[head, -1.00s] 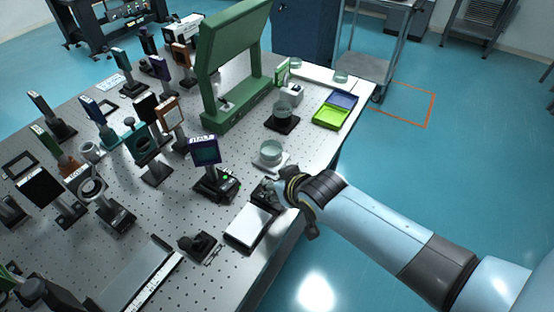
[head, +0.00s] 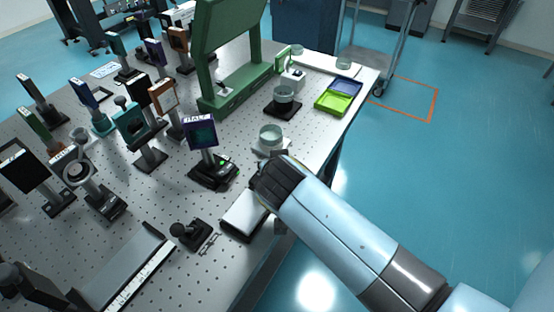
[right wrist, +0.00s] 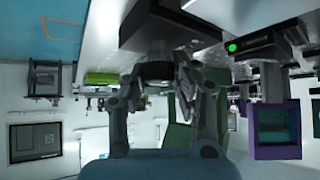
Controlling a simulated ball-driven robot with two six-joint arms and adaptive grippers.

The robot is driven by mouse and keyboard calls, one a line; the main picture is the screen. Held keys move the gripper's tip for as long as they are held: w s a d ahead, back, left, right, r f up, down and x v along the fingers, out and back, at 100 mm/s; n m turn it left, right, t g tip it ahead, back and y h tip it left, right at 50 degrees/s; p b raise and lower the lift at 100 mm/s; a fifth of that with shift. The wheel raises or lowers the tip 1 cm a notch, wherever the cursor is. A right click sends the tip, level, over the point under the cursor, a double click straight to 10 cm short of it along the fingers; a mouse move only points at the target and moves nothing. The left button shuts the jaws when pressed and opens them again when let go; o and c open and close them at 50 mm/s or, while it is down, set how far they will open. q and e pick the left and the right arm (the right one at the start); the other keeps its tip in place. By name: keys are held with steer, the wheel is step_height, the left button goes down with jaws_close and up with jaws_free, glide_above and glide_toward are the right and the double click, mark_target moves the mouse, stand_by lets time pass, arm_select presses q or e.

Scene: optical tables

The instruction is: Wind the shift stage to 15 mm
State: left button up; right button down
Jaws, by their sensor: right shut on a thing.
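My right gripper (right wrist: 163,85) is shut on a dark round knob (right wrist: 155,70) below a black block (right wrist: 165,28), as the inverted right wrist view shows it. In the head view my own wrist hides the fingertips and knob, near the table's right edge. Just left of that wrist stands a black base (head: 212,172) with a green light, carrying an upright purple-framed dark panel (head: 201,133). The panel also shows in the right wrist view (right wrist: 277,128). I cannot read a value on it or tell which unit the knob belongs to. My left gripper is out of view.
A glass dish (head: 270,136) stands just behind my wrist. A white-topped box (head: 243,212) and a small black joystick-like unit (head: 190,233) lie in front. A green arch frame (head: 230,90) and a yellow-green tray (head: 333,103) are farther back. Several optics mounts crowd the left.

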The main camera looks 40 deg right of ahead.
steer(key=shift+s, duration=0.1)
steer(key=c, duration=1)
jaws_free()
